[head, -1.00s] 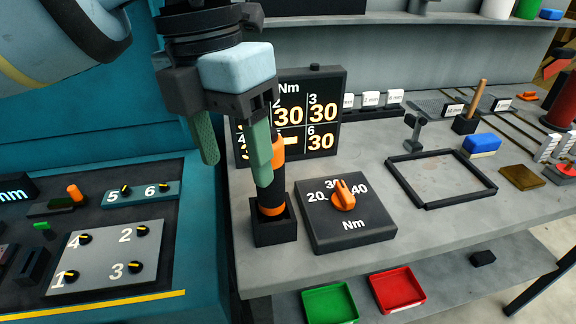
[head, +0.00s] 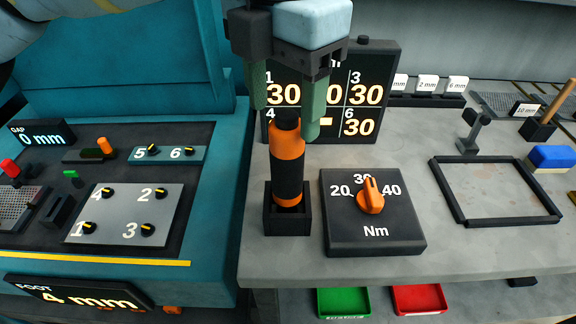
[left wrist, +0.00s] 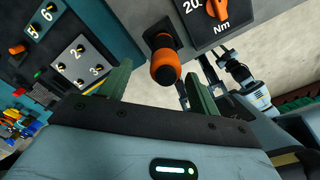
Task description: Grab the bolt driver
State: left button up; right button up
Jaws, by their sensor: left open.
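The bolt driver (head: 288,168) is a black and orange cylinder standing upright in a black square holder (head: 287,221) near the bench's left edge. My left gripper (head: 285,120) is open, its two green fingers pointing down at the driver's orange top. In the head view the right-hand finger overlaps the top's edge; contact cannot be told. In the left wrist view the driver (left wrist: 164,66) shows end-on between and beyond the open fingers (left wrist: 158,90). My right gripper is not in the head view, and I cannot clearly identify it in the wrist view.
A torque dial box (head: 373,212) stands right of the holder. A number display (head: 385,90) is behind. A black frame (head: 500,190) lies farther right. The teal machine panel (head: 120,200) is at left. Green (head: 343,302) and red (head: 418,299) trays sit below the bench.

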aim_at(287, 123)
pick_arm(q)
jog(key=shift+s+d+f, duration=0.15)
jog(key=shift+s+f, duration=0.05)
jog(key=shift+f, duration=1.2)
jog(key=shift+s+d+f, duration=0.1)
jog(key=shift+s+f, duration=0.05)
jog(key=shift+f, duration=1.25)
jog(key=c, duration=1.3)
grip_shut()
jog(key=shift+r, duration=0.2)
